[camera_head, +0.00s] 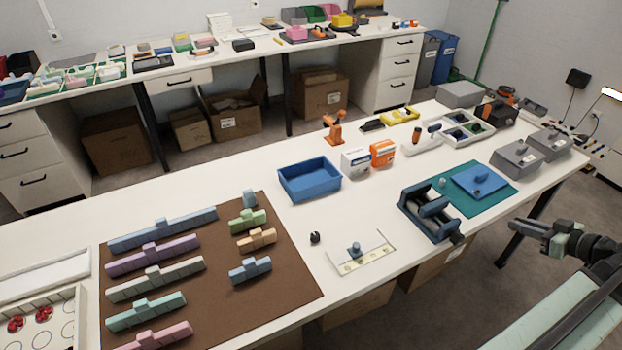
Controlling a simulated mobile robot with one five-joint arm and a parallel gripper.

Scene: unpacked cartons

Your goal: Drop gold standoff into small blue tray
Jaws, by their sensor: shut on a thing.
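A small blue tray (297,190), open at the top and apparently empty, stands near the middle of the front white table. My gripper (520,229) is at the right, beyond the table's near edge and far from the tray. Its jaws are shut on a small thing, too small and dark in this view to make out. I cannot pick out a gold standoff for certain. A pale plate (340,265) near the table's front edge bears a blue-grey knobbed part and small yellowish marks or pieces.
A dark blue fixture (431,213) and a green mat (508,194) with a blue plate lie between my gripper and the tray. White and orange boxes (383,152) stand beside the tray. A brown mat (215,275) holds several coloured blocks. Bare table lies left of the tray.

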